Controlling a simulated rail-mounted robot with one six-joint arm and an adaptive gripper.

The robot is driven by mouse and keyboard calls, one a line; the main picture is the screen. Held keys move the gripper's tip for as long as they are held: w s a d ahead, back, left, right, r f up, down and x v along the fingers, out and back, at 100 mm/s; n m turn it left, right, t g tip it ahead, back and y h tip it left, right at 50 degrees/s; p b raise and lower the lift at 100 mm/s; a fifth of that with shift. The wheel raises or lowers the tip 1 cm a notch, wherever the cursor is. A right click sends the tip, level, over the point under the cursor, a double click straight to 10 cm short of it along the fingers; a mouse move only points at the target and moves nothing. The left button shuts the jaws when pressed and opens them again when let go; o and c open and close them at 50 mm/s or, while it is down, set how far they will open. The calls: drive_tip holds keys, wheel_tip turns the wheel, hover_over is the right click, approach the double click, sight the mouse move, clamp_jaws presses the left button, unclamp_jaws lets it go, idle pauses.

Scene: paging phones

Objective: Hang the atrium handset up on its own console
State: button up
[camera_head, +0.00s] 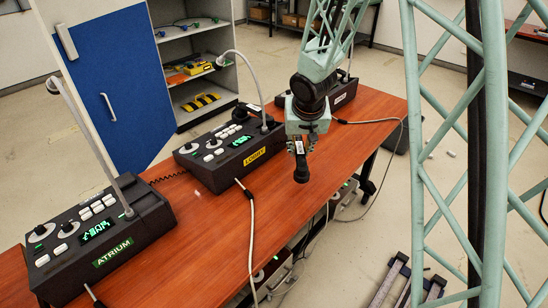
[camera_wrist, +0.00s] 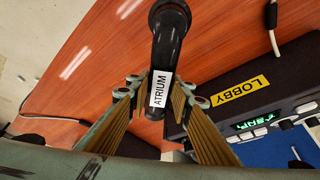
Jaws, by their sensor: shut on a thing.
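My gripper (camera_head: 298,140) is shut on the atrium handset (camera_head: 301,170), a black handset with a white ATRIUM label that hangs down from the jaws. In the wrist view the handset (camera_wrist: 169,48) sits between the fingers (camera_wrist: 160,92) with its label readable. The gripper holds it over the table, right of the lobby console. The atrium console (camera_head: 120,255), black with a green ATRIUM label and a lit green display, stands at the table's near left end, well away from the gripper. A tall grey gooseneck microphone (camera_head: 95,135) rises from it.
The lobby console (camera_head: 225,165), with a yellow label and its own gooseneck, stands between gripper and atrium console. A third console (camera_head: 345,92) is partly behind my arm. Pale cables (camera_head: 250,225) cross the wooden table (camera_head: 205,255). A blue-doored cabinet (camera_head: 105,90) stands behind.

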drive_tip(key=shift+s+a+f, duration=0.1)
drive_tip(key=shift+a+f, duration=0.05)
drive_tip(key=shift+f, duration=0.2)
drive_tip(key=shift+w+d+f+p, duration=0.1)
drive_tip(key=shift+w+d+p, duration=0.25)
drive_tip(key=shift+w+p, duration=0.95)
drive_tip(key=shift+w+d+f+p, duration=0.1)
drive_tip(key=shift+w+d+p, duration=0.4)
drive_tip(key=shift+w, duration=1.35)
drive_tip(key=shift+w+d+f+p, duration=0.1)
drive_tip(key=shift+w+d+p, duration=0.1)
drive_tip(key=shift+w+p, duration=1.15)
drive_tip(key=shift+w+d+f+p, duration=0.2)
drive_tip(key=shift+w+p, duration=0.25)
drive_tip(key=shift+w, duration=0.65)
drive_tip(key=shift+w+d+f+p, duration=0.1)
drive_tip(key=shift+w+d+p, duration=0.25)
drive_tip(key=shift+w, duration=0.75)
drive_tip(key=shift+w+d+f+p, duration=0.1)
drive_tip(key=shift+w+p, duration=0.4)
drive_tip(key=shift+w, duration=0.6)
drive_tip(key=shift+f+b, duration=0.8)
drive_tip(key=shift+f, duration=0.95)
drive_tip(key=shift+f, duration=0.15)
drive_tip(key=o, duration=1)
